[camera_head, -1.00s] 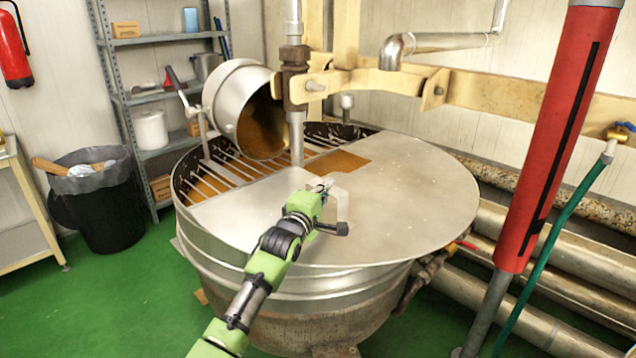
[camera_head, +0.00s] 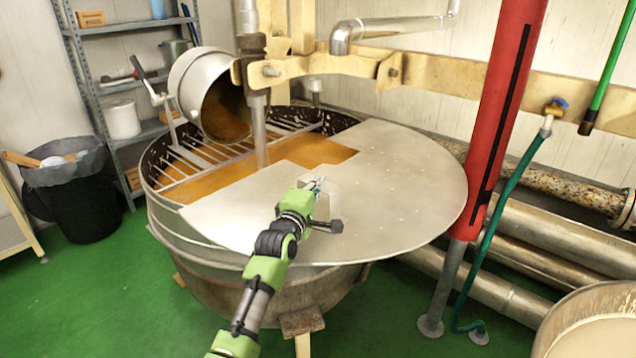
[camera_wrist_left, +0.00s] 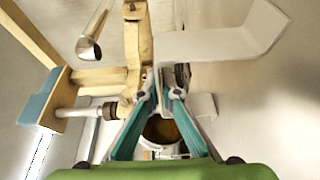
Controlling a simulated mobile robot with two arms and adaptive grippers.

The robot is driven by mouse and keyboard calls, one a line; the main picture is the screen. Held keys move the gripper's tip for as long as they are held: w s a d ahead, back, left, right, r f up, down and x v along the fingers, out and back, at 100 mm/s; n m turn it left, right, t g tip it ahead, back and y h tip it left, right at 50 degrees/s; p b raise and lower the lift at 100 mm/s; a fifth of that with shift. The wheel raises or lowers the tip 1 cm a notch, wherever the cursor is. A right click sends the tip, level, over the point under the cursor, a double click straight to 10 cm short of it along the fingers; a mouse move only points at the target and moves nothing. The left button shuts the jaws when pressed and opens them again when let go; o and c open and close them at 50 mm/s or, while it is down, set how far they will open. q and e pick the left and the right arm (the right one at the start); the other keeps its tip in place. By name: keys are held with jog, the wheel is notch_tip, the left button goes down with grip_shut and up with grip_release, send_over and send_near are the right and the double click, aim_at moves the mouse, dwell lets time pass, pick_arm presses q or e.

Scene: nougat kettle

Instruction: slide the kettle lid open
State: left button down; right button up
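The kettle lid (camera_head: 400,190) is a flat grey metal plate over the right and front of the round kettle (camera_head: 190,243), and its right side overhangs the rim. The left and back part of the kettle is uncovered, showing a slatted grate and brown contents (camera_head: 310,152). My left gripper (camera_head: 318,186) is at the small bent handle (camera_head: 330,205) on the lid. In the left wrist view, the teal fingers (camera_wrist_left: 158,78) come close together beside a grey bent plate (camera_wrist_left: 235,42). I cannot tell whether they grip it. My right gripper is not in view.
A tilted metal pot (camera_head: 200,90) and a vertical pipe (camera_head: 260,140) stand over the open part. A red column (camera_head: 500,110), green hose (camera_head: 505,205) and horizontal pipes (camera_head: 530,260) lie to the right. A pale round vessel (camera_head: 590,320) is at lower right.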

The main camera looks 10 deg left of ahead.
pick_arm(q)
jog(key=c, duration=2.3)
grip_release()
jog(key=shift+a, duration=0.2)
jog(key=shift+w+f, duration=0.1)
jog(key=shift+w, duration=0.05)
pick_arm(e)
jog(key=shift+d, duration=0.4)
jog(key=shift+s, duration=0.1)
pick_arm(q)
jog(key=s, duration=0.4)
jog(key=s+a, duration=0.1)
jog(key=s, duration=0.3)
jog(key=s+a, duration=0.1)
jog(key=s, duration=0.3)
jog(key=shift+a, duration=0.2)
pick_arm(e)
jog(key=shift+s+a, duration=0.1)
